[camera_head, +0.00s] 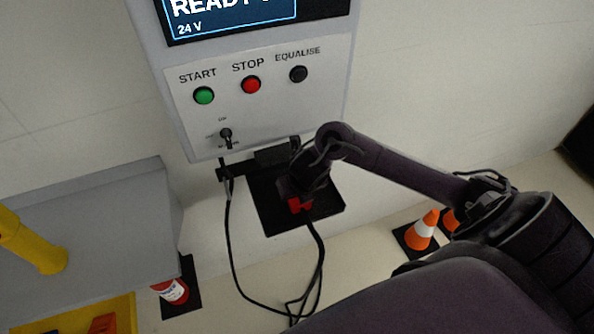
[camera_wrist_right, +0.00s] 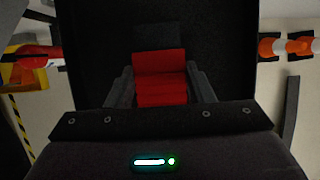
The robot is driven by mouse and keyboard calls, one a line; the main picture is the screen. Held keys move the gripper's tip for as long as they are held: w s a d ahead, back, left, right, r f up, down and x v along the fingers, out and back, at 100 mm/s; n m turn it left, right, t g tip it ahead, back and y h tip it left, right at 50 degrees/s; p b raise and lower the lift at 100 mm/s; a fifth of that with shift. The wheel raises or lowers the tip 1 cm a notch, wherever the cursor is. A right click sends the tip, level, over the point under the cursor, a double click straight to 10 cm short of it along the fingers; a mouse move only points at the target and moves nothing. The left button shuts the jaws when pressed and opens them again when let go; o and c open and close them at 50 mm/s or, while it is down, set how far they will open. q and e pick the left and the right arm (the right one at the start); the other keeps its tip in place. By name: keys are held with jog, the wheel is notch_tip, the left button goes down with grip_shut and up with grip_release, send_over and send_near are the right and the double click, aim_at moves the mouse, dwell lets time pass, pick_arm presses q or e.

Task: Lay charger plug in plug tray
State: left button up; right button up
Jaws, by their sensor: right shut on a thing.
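The red charger plug (camera_head: 300,205) is held in my right gripper (camera_head: 297,192), over the black plug tray (camera_head: 270,218). In the right wrist view the plug (camera_wrist_right: 160,65) sits between the two fingers of my right gripper (camera_wrist_right: 161,84), which are shut on its sides. The dark tray (camera_wrist_right: 220,55) fills the background behind it. The gripper hides part of the tray and plug in the head view. I cannot tell whether the plug touches the tray floor. My left gripper is not in view.
The charger cabinet (camera_head: 180,120) with start, stop and equalise buttons stands behind the tray. A black cable (camera_head: 233,250) loops below the tray. Orange cones (camera_head: 422,232) stand at right. A grey cart (camera_head: 110,225) with a yellow post (camera_head: 35,248) is at left.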

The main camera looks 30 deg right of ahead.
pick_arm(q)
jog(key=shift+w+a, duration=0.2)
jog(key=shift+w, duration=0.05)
pick_arm(e)
jog(key=shift+w+f, duration=0.1)
jog(key=shift+f, duration=0.15)
jog(key=shift+f, duration=0.2)
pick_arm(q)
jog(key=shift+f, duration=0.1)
pick_arm(e)
jog(key=o, duration=1.3)
jog(key=shift+r, duration=0.2)
jog(key=shift+r, duration=0.3)
pick_arm(q)
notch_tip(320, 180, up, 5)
jog(key=p, duration=0.4)
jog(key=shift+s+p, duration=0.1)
jog(key=shift+p, duration=0.3)
pick_arm(e)
jog(key=v, duration=1.1)
jog(key=shift+s+a+r, duration=0.1)
jog(key=shift+s+r, duration=0.1)
jog(key=shift+s, duration=0.15)
